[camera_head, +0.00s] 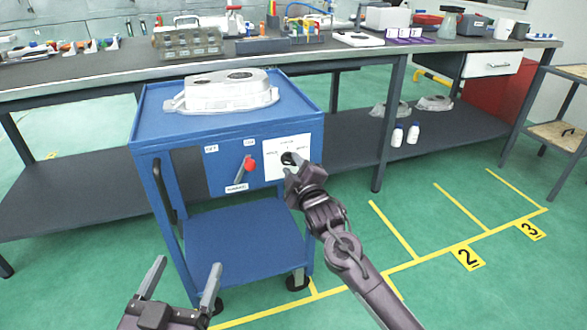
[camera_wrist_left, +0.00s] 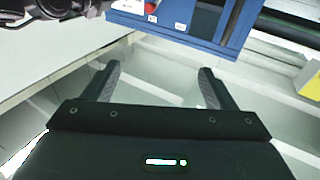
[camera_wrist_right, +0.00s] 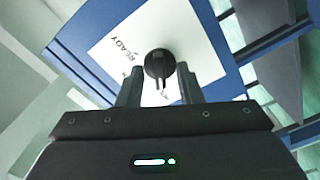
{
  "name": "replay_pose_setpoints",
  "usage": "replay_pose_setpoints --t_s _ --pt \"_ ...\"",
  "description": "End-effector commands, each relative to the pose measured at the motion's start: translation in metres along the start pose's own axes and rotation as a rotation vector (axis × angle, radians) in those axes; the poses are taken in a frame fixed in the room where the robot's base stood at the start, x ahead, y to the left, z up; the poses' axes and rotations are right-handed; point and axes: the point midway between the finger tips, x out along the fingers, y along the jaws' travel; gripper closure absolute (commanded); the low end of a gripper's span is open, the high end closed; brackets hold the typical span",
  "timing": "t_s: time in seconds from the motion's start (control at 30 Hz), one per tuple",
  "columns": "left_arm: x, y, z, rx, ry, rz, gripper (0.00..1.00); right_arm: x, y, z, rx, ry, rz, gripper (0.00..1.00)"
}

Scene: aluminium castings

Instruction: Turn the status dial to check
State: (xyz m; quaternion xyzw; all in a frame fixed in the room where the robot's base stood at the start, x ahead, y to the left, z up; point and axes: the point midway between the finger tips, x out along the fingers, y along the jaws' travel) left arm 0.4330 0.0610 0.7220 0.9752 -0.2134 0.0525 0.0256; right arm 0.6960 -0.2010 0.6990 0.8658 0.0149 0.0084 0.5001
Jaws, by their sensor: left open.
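The status dial is a round black knob (camera_head: 290,158) on a white plate (camera_head: 273,161) on the blue cart's front panel. In the right wrist view the dial (camera_wrist_right: 159,62) sits between my right gripper's fingertips (camera_wrist_right: 158,75), which are partly closed around it. I cannot tell whether they touch it. READY is legible on the plate's left side; the fingers and dial hide other lettering. In the head view my right gripper (camera_head: 292,167) covers part of the dial. My left gripper (camera_head: 186,270) is open and empty, low in front of the cart, left of my right arm.
A red lever (camera_head: 248,164) is on the same cart panel, left of the white plate. A casting (camera_head: 229,91) rests on the cart top (camera_head: 155,122). A long workbench (camera_head: 110,70) with tools stands behind. The green floor right of the cart is clear.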

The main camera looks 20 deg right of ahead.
Motion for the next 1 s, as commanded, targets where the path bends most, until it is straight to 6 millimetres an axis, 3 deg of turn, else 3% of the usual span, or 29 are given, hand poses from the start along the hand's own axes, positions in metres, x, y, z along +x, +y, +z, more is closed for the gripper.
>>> replay_pose_setpoints --t_s 0.17,0.43,0.73,1.0 --pt "0.000 0.000 0.000 0.000 0.000 0.000 0.21 0.000 0.000 0.000 0.000 0.000 0.000 0.67" --pt "0.000 0.000 0.000 0.000 0.000 0.000 0.21 0.000 0.000 0.000 0.000 0.000 0.000 1.00" --pt "0.000 0.000 0.001 0.000 -0.014 0.001 0.21 0.000 0.000 0.000 0.008 0.000 -0.001 1.00" --pt "-0.017 0.004 0.063 -0.016 -0.300 0.004 0.21 0.000 0.001 -0.001 0.067 0.000 -0.001 1.00"
